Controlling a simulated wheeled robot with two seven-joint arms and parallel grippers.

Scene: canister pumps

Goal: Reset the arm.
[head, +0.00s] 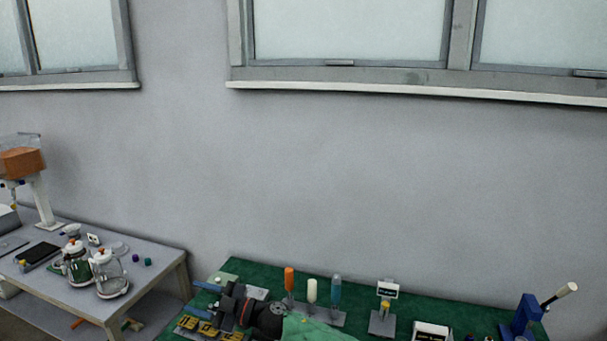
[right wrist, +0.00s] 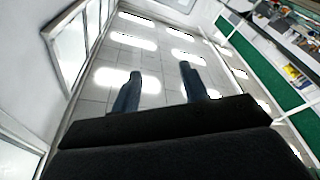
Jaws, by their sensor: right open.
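My right gripper (head: 203,300) shows in the head view at the bottom, left of centre, over the left part of the green-topped bench (head: 430,318). Its two blue fingers point left and are apart, with nothing seen between them. In the right wrist view my right gripper (right wrist: 160,88) also has its fingers spread and empty, against a tiled surface with bright panels. My left gripper is in neither view.
Two glass jugs (head: 110,275) stand on the grey table (head: 150,262).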

